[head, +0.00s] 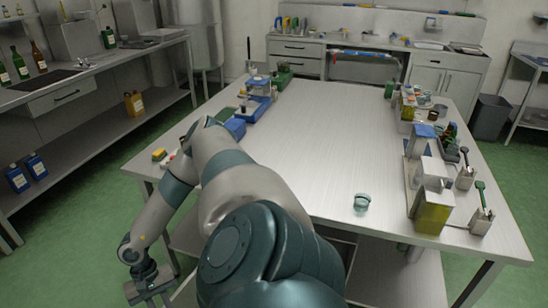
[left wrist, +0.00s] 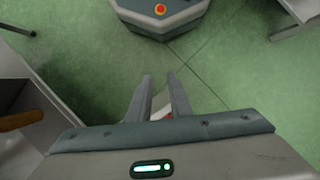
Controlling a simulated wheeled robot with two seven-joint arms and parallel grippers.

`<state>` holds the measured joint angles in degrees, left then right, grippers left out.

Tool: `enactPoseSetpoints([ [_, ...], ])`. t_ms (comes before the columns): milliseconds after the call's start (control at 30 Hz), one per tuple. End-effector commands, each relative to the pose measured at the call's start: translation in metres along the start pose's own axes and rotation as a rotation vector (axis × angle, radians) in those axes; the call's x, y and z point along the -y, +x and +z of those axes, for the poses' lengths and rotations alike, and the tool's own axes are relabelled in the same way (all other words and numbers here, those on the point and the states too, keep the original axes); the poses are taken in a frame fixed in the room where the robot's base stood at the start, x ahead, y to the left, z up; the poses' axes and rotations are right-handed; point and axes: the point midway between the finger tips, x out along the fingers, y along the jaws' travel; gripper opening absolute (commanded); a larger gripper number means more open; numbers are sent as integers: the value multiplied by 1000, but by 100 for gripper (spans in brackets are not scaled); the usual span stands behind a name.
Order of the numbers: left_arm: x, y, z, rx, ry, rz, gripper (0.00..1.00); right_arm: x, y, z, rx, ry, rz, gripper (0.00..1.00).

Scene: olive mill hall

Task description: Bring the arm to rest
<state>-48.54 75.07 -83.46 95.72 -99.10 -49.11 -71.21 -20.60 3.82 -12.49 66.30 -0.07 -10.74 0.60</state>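My left arm rises from the bottom of the head view, bends over the near left part of the table and hangs down beyond the table's left edge. My left gripper (head: 152,288) is low beside the table's near left corner, below the tabletop and partly cut off by the frame. In the left wrist view its two fingers (left wrist: 163,82) stand apart with a gap between them. No object is seen gripped; a small white and red patch shows behind the gap, and I cannot tell what it is. My right gripper is not in view.
The steel table (head: 310,125) has a clear middle. A small glass dish (head: 362,202) stands near its front edge. Bottles and metal containers (head: 433,205) line the right edge; blue trays (head: 255,108) stand at the left. Green floor (head: 100,215) separates the table from the left bench.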

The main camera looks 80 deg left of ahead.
Motion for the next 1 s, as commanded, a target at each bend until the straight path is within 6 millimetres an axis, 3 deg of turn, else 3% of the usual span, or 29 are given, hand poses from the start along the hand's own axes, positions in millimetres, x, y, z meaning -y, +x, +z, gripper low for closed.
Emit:
enactPoseSetpoints([
  [267, -19, 54, 5, -19, -171, 86, 18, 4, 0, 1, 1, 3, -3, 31],
  [467, -45, 119, 15, -30, -422, 189, 18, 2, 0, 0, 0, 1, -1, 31],
  [767, -116, 259, 64, 36, -1190, 383, 18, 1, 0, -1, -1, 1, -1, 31],
  [1000, -170, 351, 132, 194, -1936, 414, 18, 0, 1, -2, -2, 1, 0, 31],
])
